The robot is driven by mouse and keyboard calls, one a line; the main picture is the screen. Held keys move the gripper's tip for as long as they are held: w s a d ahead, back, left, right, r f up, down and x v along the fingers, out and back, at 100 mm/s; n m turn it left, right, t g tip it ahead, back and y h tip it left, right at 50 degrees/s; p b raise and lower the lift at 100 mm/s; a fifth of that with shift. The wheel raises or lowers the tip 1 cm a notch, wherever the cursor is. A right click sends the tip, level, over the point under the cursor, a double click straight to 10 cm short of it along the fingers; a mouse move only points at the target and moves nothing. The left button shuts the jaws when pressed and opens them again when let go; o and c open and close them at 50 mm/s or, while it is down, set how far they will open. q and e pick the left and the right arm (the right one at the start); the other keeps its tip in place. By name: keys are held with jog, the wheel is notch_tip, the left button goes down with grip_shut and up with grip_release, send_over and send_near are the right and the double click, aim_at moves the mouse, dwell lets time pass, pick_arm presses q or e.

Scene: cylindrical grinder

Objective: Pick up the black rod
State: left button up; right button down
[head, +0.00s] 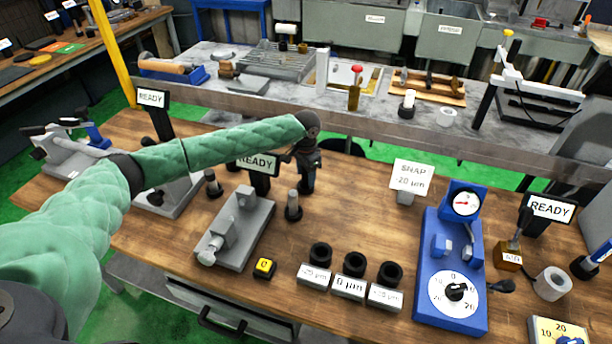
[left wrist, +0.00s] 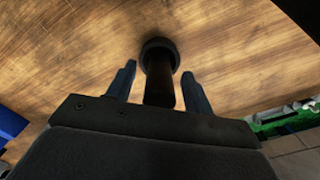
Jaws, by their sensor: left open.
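In the left wrist view a black rod (left wrist: 158,82) rises from a round dark base (left wrist: 160,46) on the wooden table. My left gripper (left wrist: 160,80) is open, with one blue-grey finger on each side of the rod and visible gaps between. In the head view my left gripper (head: 306,186) points down over the middle of the table, and I cannot make out the rod between its fingers there. A grey upright pin on a dark base (head: 293,207) stands just in front of it. My right gripper is not in view.
A grey fixture (head: 238,232) and a small yellow-topped box (head: 264,268) stand nearer the front. A blue gauge stand (head: 449,270) is at the right. A READY sign (head: 262,164) stands left of my gripper. A raised grey shelf (head: 372,125) runs behind.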

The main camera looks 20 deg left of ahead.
pick_arm(q)
jog(key=shift+f, duration=0.2)
grip_shut()
jog(key=shift+r, duration=0.2)
